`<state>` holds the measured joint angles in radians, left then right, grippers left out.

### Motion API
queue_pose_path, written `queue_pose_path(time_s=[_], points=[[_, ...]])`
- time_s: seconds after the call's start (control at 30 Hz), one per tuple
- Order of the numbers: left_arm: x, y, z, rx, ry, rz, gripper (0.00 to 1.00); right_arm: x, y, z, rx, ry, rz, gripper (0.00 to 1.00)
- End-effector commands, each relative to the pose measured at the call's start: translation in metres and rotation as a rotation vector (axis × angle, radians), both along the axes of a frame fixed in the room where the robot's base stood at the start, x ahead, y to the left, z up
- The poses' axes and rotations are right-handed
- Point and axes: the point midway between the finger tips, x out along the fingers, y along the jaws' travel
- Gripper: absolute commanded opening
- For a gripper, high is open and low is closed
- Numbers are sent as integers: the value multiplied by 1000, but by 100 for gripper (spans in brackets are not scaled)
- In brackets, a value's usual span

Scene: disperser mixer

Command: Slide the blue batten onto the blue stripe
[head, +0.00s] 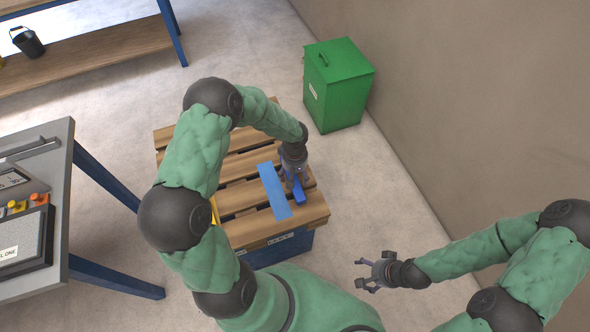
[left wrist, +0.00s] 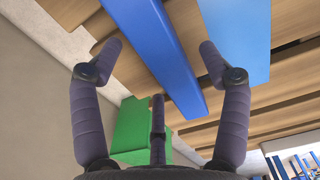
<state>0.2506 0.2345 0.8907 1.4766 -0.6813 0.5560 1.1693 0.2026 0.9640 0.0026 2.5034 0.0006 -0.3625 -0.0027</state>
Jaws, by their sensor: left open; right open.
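The blue batten (head: 299,192) is a dark blue bar on the slatted wooden pallet top (head: 240,232). The blue stripe (head: 272,188) is a flat, lighter blue band just left of it, with bare wood between them in the left wrist view, where both the batten (left wrist: 165,55) and stripe (left wrist: 238,40) show. My left gripper (head: 290,179) is open above the batten and hides part of it. In the left wrist view its fingers (left wrist: 160,50) stand apart on both sides of the batten; contact cannot be told. My right gripper (head: 372,272) is open and empty, right of the pallet.
A green bin (head: 338,85) stands on the floor behind the pallet, near the wall. A grey table (head: 55,190) with a device with coloured buttons is at the left. A yellow piece (head: 213,209) shows partly behind my left arm. The floor right of the pallet is clear.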

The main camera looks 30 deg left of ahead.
Motion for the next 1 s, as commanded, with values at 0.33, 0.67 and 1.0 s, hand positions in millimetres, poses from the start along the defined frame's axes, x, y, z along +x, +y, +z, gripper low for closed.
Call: queue_pose_path(time_s=[0.33,0.67,1.0], points=[[0,0,-16,0,0,0,76,0,0,-6,0,-1,0,81],[0,0,-16,0,0,0,34,0,0,-6,0,-1,0,81],[-1,1,-16,0,0,0,10,0,0,-6,0,-1,0,81]])
